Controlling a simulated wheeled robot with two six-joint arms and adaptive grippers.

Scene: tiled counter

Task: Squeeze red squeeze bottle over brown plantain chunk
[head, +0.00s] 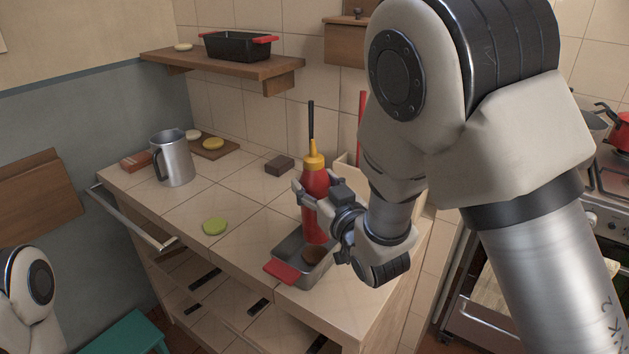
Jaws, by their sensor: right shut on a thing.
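The red squeeze bottle (314,184) with a yellow cap stands upright in the grip of my right gripper (318,201), which is shut on its middle. The bottle's lower end is at the grey metal tray (287,248) with red handles; I cannot tell whether it touches the tray. A brown round piece, the plantain chunk (317,256), lies in the tray just in front of the bottle's lower end. Part of my left arm shows at the lower left, but its gripper is out of view.
A metal pitcher (174,160) stands on the tiled counter at the left. A green disc (215,226) lies in the middle. A small brown block (279,165) sits near the wall. A wooden board (215,147) holds a yellow piece. The counter left of the tray is mostly clear.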

